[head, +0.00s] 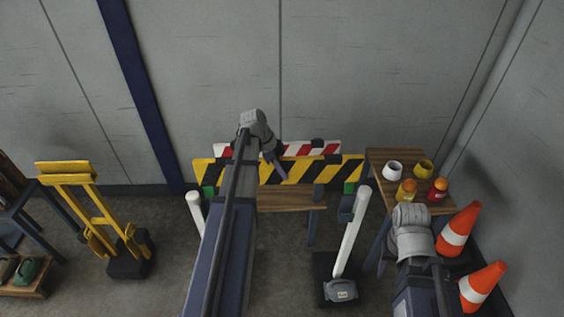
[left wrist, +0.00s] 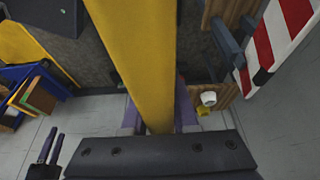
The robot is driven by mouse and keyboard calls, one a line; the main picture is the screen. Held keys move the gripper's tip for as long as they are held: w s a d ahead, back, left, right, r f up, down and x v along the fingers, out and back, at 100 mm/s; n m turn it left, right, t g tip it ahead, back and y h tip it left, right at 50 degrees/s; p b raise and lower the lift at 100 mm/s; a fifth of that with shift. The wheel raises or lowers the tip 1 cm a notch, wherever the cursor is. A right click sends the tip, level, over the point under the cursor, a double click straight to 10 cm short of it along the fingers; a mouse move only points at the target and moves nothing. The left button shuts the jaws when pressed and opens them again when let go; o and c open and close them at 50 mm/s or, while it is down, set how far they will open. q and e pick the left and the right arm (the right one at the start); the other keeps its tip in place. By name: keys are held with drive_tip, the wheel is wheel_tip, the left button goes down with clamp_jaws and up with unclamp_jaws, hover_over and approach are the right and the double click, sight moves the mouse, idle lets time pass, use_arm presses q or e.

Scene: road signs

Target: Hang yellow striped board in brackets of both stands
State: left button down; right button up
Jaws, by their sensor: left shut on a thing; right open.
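The yellow and black striped board (head: 330,170) is held level near the back wall. My left gripper (head: 276,165) is shut on it near its middle. In the left wrist view the yellow board (left wrist: 140,50) runs between the purple fingers (left wrist: 158,118). The left stand (head: 193,208) has a white post, partly hidden by my left arm. The right stand (head: 352,230) has a white post on a black base. Dark brackets with green parts show near the board's ends; I cannot tell whether the board touches them.
A red and white board (head: 320,147) and a wooden bench (head: 290,199) are behind. A wooden table (head: 380,160) at right holds pots and bottles. Orange cones (head: 460,228) stand at far right. A yellow hand truck (head: 95,210) stands at left.

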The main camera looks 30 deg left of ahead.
use_arm(q)
drive_tip(key=shift+w+f, duration=0.1)
wheel_tip(320, 180, down, 22)
drive_tip(key=b, duration=2.2)
drive_tip(key=shift+f+b, duration=0.2)
drive_tip(key=shift+b, duration=0.1)
drive_tip(key=shift+f, duration=0.2)
idle(0.4)
drive_tip(key=c, duration=0.6)
unclamp_jaws()
drive_tip(key=shift+a+r, duration=0.1)
drive_tip(key=p+v, duration=0.7)
drive_tip(key=shift+r, duration=0.3)
